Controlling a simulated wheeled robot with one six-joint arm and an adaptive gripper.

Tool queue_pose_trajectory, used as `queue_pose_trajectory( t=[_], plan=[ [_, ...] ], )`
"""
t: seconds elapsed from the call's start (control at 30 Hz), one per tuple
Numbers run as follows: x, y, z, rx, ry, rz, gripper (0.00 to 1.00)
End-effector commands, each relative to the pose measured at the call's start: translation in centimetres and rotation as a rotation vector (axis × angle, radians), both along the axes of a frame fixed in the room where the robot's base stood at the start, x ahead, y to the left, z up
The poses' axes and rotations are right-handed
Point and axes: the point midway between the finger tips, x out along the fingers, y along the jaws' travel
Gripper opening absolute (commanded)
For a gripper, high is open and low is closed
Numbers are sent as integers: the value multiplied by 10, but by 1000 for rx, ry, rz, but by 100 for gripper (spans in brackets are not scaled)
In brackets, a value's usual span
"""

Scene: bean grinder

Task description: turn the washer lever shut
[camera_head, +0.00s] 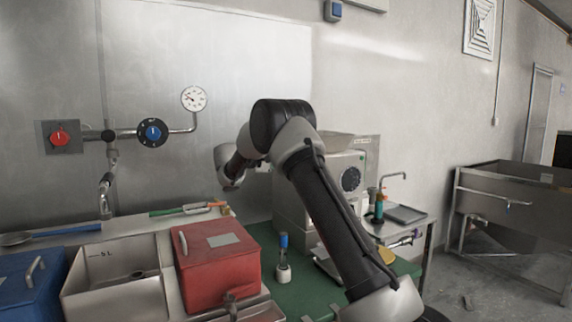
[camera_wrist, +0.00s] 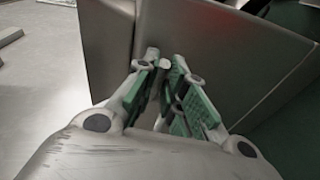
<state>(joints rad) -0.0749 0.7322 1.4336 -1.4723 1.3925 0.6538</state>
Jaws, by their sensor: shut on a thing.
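In the wrist view my gripper (camera_wrist: 165,72) has its green-padded fingers closed around a small grey metal stub, which I take to be the washer lever (camera_wrist: 163,64). Most of the lever is hidden between the fingers. A grey metal box face stands right behind the fingertips. In the head view my arm bends over the counter in front of the steel machine, and its wrist hangs near the wall. The fingers and the lever cannot be made out there.
A red lidded box (camera_head: 215,262), a steel bin (camera_head: 115,280) and a blue box (camera_head: 30,290) stand at the left. A small blue-topped bottle (camera_head: 283,258) stands on the green counter (camera_head: 262,238). The steel machine (camera_head: 350,200) is behind my arm. Wall pipes carry a red knob (camera_head: 60,138).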

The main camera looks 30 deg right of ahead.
Motion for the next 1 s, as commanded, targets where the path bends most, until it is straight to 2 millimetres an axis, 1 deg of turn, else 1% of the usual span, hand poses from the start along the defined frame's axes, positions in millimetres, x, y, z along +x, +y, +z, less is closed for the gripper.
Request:
queue_pose_trajectory(
  t=[0.23, 0.27, 0.3, 0.57, 0.67, 0.77, 0.87, 1.0],
  plan=[
    [0, 0, 0, 0, 0, 0, 0],
    [0, 0, 0, 0, 0, 0, 17],
    [0, 0, 0, 0, 0, 1, 21],
    [0, 0, 0, 0, 0, 1, 21],
    [-1, 4, 1, 1, 0, 2, 21],
    [-2, 16, 3, 2, 0, 3, 21],
    [-5, 37, 7, 1, -1, 5, 21],
    [-11, 69, 12, 1, -1, 5, 21]
  ],
)
